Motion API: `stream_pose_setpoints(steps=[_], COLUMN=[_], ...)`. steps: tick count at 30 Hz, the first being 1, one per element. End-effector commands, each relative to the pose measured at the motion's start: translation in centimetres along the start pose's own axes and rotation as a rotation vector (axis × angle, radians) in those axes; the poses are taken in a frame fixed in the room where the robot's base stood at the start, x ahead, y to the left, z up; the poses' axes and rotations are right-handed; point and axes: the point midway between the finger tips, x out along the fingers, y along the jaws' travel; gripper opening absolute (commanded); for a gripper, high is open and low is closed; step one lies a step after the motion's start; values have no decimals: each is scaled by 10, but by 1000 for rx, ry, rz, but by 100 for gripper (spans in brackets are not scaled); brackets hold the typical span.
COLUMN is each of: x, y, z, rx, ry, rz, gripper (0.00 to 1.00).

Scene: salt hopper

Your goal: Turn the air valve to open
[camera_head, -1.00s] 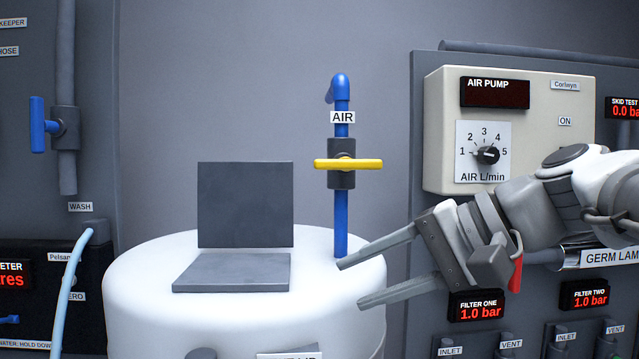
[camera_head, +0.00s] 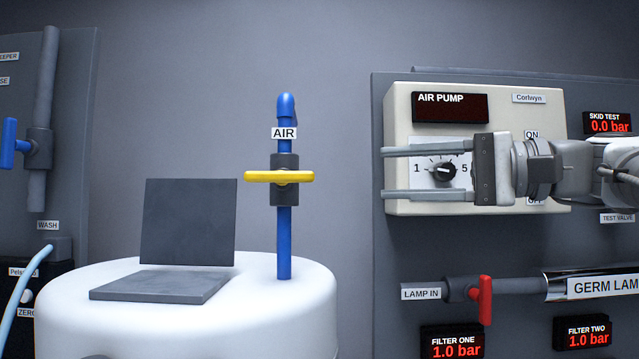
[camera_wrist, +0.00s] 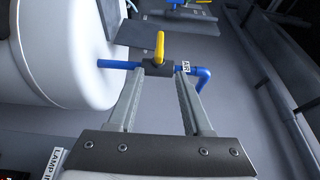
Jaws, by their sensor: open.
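The air valve is a grey body on a blue vertical pipe (camera_head: 284,235) with a yellow handle (camera_head: 279,177), below a label reading AIR (camera_head: 284,133). The handle lies crosswise to the pipe. My gripper (camera_head: 383,173) is open and empty, to the right of the valve and apart from it, in front of the air pump panel. In the wrist view the yellow handle (camera_wrist: 159,47) shows ahead, between and beyond the two fingertips (camera_wrist: 157,75). The fingers hide part of the pump dial's surroundings in the head view.
The pipe rises from a white tank (camera_head: 200,315) with an open grey lid (camera_head: 188,222). The cream air pump box (camera_head: 400,110) stands behind my gripper. A red lamp valve handle (camera_head: 485,300) is below. Space between gripper and valve is clear.

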Motion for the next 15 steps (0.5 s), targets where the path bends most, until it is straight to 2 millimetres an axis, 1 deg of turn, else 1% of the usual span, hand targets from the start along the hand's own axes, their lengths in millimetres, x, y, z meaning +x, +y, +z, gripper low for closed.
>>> stream_pose_setpoints(steps=[5, 15], x=[24, 98], y=[0, 0], z=[1, 1], rx=[0, 1], ry=[-5, -5], rz=[-1, 2], gripper=[50, 50])
